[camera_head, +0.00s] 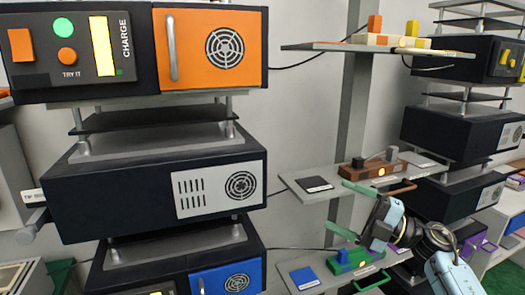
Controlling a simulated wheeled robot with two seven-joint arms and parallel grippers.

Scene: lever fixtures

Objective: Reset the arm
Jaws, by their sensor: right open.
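My right gripper (350,211) comes in from the lower right. Its two green fingertips are spread apart with nothing between them. It is in front of the right-hand shelves, between a brown fixture (372,170) with a grey knob-like part and a brown handle, and a green fixture (350,262) with a green handle. I see no contact with either. A grey lever-like part (35,225) with a white tag sticks out at the left of the middle dark box. I cannot tell which part is the arm. My left gripper is not in view.
A stack of dark boxes (110,195) fills the left, with an orange door (210,45) above and a blue door (228,280) below. A top shelf (330,47) holds orange and yellow blocks. More dark boxes (460,135) stand at right. Bare wall shows between the stacks.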

